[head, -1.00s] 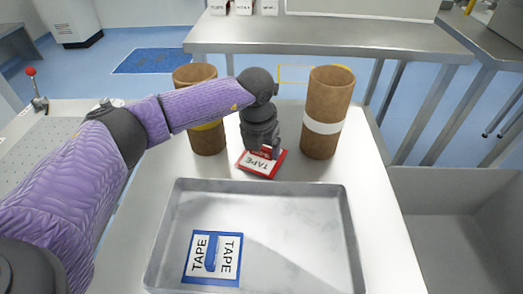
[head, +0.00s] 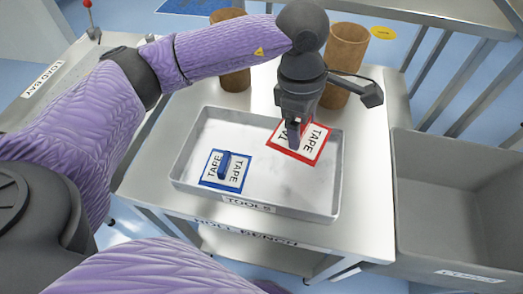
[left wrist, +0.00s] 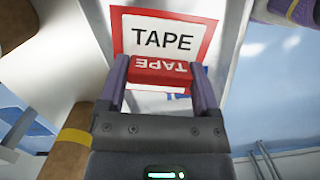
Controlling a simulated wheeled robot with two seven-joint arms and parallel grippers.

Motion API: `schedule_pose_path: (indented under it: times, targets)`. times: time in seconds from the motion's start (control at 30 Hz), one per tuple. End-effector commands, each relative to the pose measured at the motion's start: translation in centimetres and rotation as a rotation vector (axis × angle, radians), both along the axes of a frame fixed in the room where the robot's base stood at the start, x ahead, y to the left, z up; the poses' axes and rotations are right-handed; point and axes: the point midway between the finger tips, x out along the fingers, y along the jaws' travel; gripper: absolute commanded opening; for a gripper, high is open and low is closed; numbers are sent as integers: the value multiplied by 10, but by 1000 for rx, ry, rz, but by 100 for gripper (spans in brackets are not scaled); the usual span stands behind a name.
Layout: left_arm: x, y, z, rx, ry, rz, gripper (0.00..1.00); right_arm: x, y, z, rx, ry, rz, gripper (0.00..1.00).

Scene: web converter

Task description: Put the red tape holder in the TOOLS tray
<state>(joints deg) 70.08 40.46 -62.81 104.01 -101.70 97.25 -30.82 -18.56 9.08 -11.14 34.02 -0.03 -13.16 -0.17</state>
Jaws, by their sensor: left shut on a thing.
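The red tape holder (head: 313,150), a flat plate with a red border, white TAPE labels and a raised red grip, is held by my left gripper (head: 294,132). In the left wrist view the fingers are shut on the red grip (left wrist: 160,72). The holder is over the back right part of the grey metal TOOLS tray (head: 182,160) and covers part of its back rim. I cannot tell whether it touches the tray floor. A blue tape holder (head: 236,180) lies in the tray's left part. My right gripper is not in view.
Two brown cardboard rolls (head: 236,80) (head: 346,55) stand on the bench (head: 368,220) behind the tray. A grey bin (head: 440,215) is to the right of the bench. The tray's front right floor is clear.

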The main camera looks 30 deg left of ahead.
Motion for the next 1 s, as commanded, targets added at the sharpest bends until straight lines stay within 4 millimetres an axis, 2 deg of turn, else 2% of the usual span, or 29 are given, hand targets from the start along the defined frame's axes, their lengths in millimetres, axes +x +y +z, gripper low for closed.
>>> schedule_pose_path:
  times: [0.07, 0.17, 0.3, 0.57, 0.93, 0.97, 1.0]
  targets:
    - [-6, -5, 0, -6, -2, -92, 24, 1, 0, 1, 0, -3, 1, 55]
    - [-9, -7, -11, -10, -3, -139, 24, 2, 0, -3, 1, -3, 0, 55]
    - [-10, -6, -45, -9, 1, -140, 24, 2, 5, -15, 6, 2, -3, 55]
    - [-9, -6, -98, -9, 1, -136, 24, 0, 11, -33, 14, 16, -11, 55]
    - [-8, -6, -104, -8, -5, -136, 24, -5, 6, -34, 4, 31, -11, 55]
    - [-8, -6, -103, -8, -5, -136, 88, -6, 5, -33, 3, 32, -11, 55]
    - [-8, -6, -102, -8, -5, -136, 96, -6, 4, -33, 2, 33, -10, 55]
